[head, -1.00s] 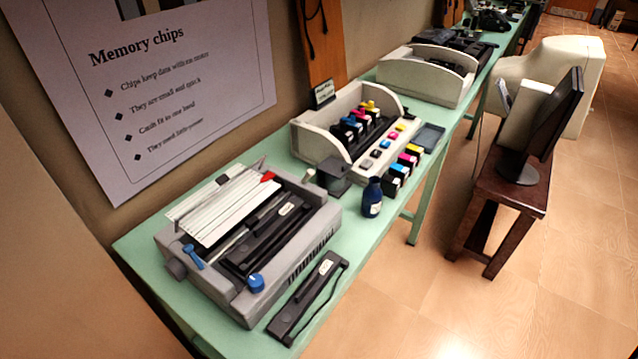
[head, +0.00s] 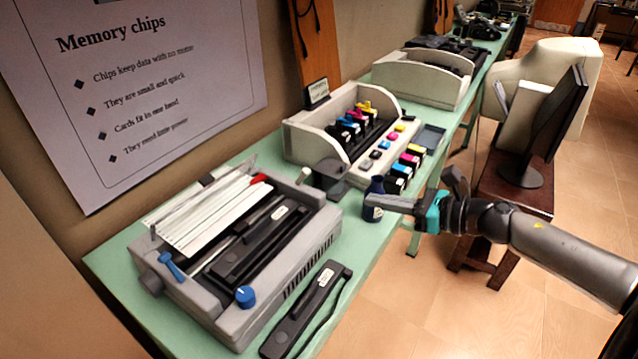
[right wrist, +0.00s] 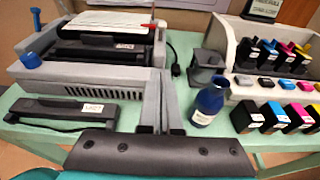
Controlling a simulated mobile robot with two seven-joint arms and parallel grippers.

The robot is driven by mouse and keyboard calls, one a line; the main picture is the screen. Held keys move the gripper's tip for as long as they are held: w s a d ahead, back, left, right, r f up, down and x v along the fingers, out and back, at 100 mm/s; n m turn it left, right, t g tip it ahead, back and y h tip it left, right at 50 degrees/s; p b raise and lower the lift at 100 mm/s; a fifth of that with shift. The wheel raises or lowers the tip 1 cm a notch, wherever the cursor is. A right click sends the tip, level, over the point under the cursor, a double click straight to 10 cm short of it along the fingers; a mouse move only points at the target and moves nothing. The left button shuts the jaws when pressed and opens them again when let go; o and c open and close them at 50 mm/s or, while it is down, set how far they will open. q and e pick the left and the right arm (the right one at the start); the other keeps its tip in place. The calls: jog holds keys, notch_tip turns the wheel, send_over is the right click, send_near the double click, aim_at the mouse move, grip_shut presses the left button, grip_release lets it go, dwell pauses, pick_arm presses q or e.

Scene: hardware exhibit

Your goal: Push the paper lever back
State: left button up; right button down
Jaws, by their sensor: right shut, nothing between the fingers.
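A grey printer (head: 235,255) sits at the near end of the green table with white paper (head: 210,215) across its top. A blue knob (head: 245,297) is at the front right corner. My right gripper (head: 370,201) is shut and empty, right of the printer; its fingers also show in the right wrist view (right wrist: 161,78). My left gripper is not seen.
A dark blue bottle (head: 375,187) and a grey block (head: 331,178) stand right of the printer, the bottle close to my right fingers. A black cartridge (head: 303,310) lies in front. An ink cartridge display (head: 300,140) stands farther back.

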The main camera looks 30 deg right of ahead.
jog(key=shift+a, duration=0.1)
dwell(0.3)
jog(key=b, duration=0.1)
send_near(302, 177)
jog(key=shift+f, duration=1.5)
jog(key=w, duration=0.2)
jog(key=w+a, duration=0.1)
jog(key=shift+w+a+r+p, duration=0.1)
jog(key=shift+r+p, duration=0.3)
jog(key=shift+w+a+r, duration=0.2)
jog(key=shift+w+r, duration=0.05)
jog(key=shift+w, duration=0.15)
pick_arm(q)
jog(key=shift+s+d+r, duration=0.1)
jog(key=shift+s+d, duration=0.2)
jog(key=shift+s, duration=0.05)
pick_arm(e)
jog(key=shift+w+a, duration=0.15)
pick_arm(q)
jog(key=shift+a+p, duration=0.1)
jog(key=shift+p, duration=0.2)
